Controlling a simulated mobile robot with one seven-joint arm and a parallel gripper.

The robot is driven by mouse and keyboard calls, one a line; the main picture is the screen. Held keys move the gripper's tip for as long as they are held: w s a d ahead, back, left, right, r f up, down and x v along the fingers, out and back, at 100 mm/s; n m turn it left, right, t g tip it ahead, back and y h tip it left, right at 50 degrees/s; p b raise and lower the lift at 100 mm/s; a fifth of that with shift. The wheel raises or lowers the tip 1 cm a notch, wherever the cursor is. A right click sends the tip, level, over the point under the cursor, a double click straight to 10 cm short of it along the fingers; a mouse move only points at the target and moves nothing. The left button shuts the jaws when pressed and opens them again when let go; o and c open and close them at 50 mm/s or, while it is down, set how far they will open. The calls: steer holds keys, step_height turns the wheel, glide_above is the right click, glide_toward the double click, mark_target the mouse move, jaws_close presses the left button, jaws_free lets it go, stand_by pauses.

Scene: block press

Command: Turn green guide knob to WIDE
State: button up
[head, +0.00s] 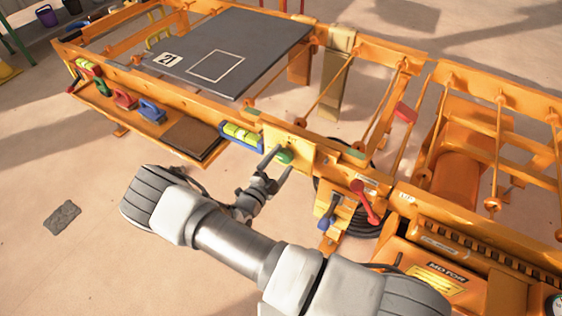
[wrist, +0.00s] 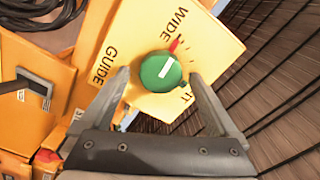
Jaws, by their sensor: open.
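The green guide knob (wrist: 160,76) sits on a yellow-orange panel (wrist: 214,48) lettered GUIDE and WIDE. A white line on the knob points up and right, toward a red mark (wrist: 175,46) near the word WIDE. Another word, ending in "IT", is partly hidden below right of the knob. My gripper (wrist: 160,82) is open, one finger on each side of the knob with gaps showing. In the head view the knob (head: 284,156) is at the machine's front edge, between the fingertips of my gripper (head: 280,163). I cannot tell how far the tips reach over it.
A blue-framed level with a yellow-green vial (head: 241,133) is left of the panel. Orange rails and a dark plate (head: 235,50) lie behind. Open floor is in front at left.

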steer(key=shift+s+a, duration=0.1)
steer(key=p+v, duration=0.1)
steer(key=v, duration=1.6)
steer(key=shift+s, duration=0.1)
